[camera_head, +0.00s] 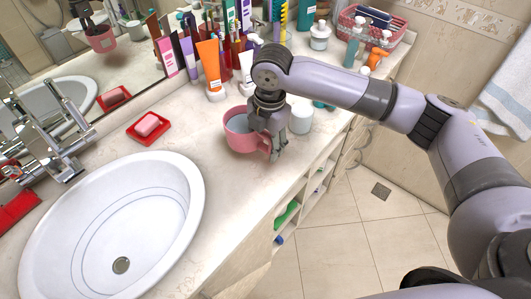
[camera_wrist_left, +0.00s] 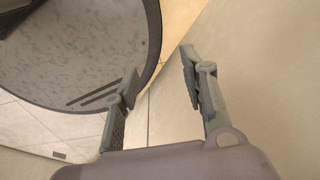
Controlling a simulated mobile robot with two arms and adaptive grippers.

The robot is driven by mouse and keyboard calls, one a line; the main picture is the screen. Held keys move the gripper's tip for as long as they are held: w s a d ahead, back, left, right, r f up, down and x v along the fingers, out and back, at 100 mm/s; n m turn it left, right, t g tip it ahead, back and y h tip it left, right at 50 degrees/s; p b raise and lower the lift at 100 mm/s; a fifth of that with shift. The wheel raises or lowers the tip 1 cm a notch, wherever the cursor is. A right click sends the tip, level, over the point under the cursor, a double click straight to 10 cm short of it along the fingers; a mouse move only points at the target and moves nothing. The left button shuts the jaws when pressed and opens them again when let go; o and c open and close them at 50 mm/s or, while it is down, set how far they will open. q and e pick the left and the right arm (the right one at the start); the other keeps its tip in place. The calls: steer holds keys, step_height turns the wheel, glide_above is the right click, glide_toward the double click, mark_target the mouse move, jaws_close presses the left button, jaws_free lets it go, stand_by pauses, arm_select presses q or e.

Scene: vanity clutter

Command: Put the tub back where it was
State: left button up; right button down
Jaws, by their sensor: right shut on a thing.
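The pink tub (camera_head: 238,139) is at the counter's front part, right of the sink, with its open top and pale inside showing. My right gripper (camera_head: 276,152) points down at the tub's right side and is shut on it, partly covering that side. I cannot tell whether the tub's base touches the counter. The mirror shows a reflection of the tub and gripper. My left gripper (camera_wrist_left: 158,64) is open and empty in the left wrist view, over the floor.
The white sink (camera_head: 180,215) is left of the tub. A red soap dish (camera_head: 158,137) lies behind the sink. An orange tube (camera_head: 209,66) and several bottles line the mirror. A white jar (camera_head: 300,119) stands close right of the gripper. Open shelves are below the counter edge.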

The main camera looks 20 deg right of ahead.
mark_target(268, 133)
steer(key=shift+f+p, duration=0.35)
steer(key=shift+f, duration=2.3)
steer(key=c, duration=0.7)
jaws_free()
steer(key=shift+f, duration=0.1)
steer(key=r, duration=0.4)
steer(key=r+b, duration=0.1)
steer(key=r, duration=0.3)
steer(key=r+b, duration=0.1)
steer(key=r, duration=0.3)
steer(key=shift+s+d+r, duration=0.1)
steer(key=shift+s+d, duration=0.1)
steer(key=shift+s, duration=0.2)
